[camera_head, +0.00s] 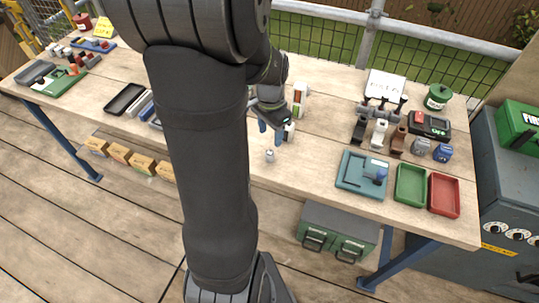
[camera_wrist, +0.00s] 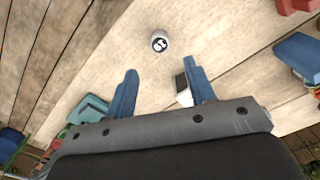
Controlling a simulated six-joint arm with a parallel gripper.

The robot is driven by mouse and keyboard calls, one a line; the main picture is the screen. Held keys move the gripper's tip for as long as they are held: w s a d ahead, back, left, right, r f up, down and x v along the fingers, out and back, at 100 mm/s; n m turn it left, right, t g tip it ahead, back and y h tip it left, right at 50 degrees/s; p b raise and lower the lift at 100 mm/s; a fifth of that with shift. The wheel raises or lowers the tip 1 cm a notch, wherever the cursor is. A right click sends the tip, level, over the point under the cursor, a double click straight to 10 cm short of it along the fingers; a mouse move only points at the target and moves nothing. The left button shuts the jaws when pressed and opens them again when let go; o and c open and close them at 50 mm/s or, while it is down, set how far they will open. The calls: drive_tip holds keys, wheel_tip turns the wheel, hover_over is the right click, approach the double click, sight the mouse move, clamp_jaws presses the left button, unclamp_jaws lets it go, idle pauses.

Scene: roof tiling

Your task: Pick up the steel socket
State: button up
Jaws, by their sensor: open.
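The steel socket (camera_head: 270,155) is a small grey cylinder standing on the wooden table, near the middle of the head view. In the wrist view the socket (camera_wrist: 159,42) shows its round end with a dark opening, beyond the fingertips and roughly centred between them. My gripper (camera_head: 270,131) is above the table, just behind the socket in the head view. Its two blue fingers (camera_wrist: 162,72) are apart with nothing between them. The socket is not touched by either finger.
A white and dark item (camera_wrist: 183,88) stands close by the right finger in the wrist view. A white bottle (camera_head: 299,98) stands behind my gripper. A teal tray (camera_head: 350,180), a green tray (camera_head: 411,185) and a red tray (camera_head: 444,195) lie at right.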

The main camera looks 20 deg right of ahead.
sight(269, 152)
wheel_tip(269, 152, down, 10)
drive_tip(key=shift+a+r, duration=0.15)
drive_tip(key=shift+r, duration=0.1)
idle(0.3)
drive_tip(key=c, duration=1.1)
